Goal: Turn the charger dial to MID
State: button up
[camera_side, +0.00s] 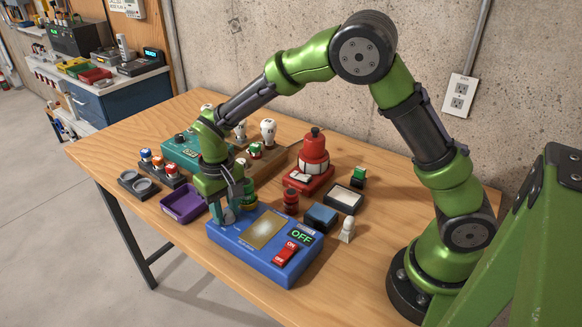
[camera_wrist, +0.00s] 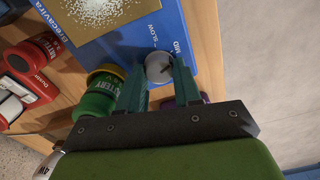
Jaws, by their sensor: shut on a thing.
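The charger (camera_side: 236,240) is a blue box at the front of the table, with a tan window, a display reading OFF and a red switch (camera_side: 285,253). Its dial (camera_wrist: 156,70) is a small grey round knob at the charger's edge, beside the printed words SLOW and MID. My gripper (camera_side: 229,207) reaches down to that corner of the charger. In the wrist view my gripper (camera_wrist: 160,66) has one finger on each side of the dial and is shut on it. A dark mark shows on the knob, but I cannot tell exactly where it points.
A green battery (camera_wrist: 97,98) stands close beside my left finger in the wrist view. A purple tray (camera_side: 183,204) lies left of the charger. The table's front right is bare.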

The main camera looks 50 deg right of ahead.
aim_at(229, 214)
jog(key=shift+m, duration=0.3)
dwell(0.4)
jog(key=o, duration=1)
jog(key=shift+o, duration=0.2)
jog(key=shift+r, duration=0.15)
notch_tip(229, 214, up, 17)
jog(key=shift+w+f, duration=0.1)
jog(key=shift+f, duration=0.1)
jog(key=s+d+r+t+y, duration=0.1)
jog(key=s+d+t, duration=0.2)
jog(key=s, duration=0.7)
jog(key=s+d+r+m+t+y, duration=0.1)
jog(key=s+d+t, duration=0.3)
jog(key=s, duration=0.5)
jog(key=shift+s+d, duration=0.4)
jog(key=shift+d, duration=0.5)
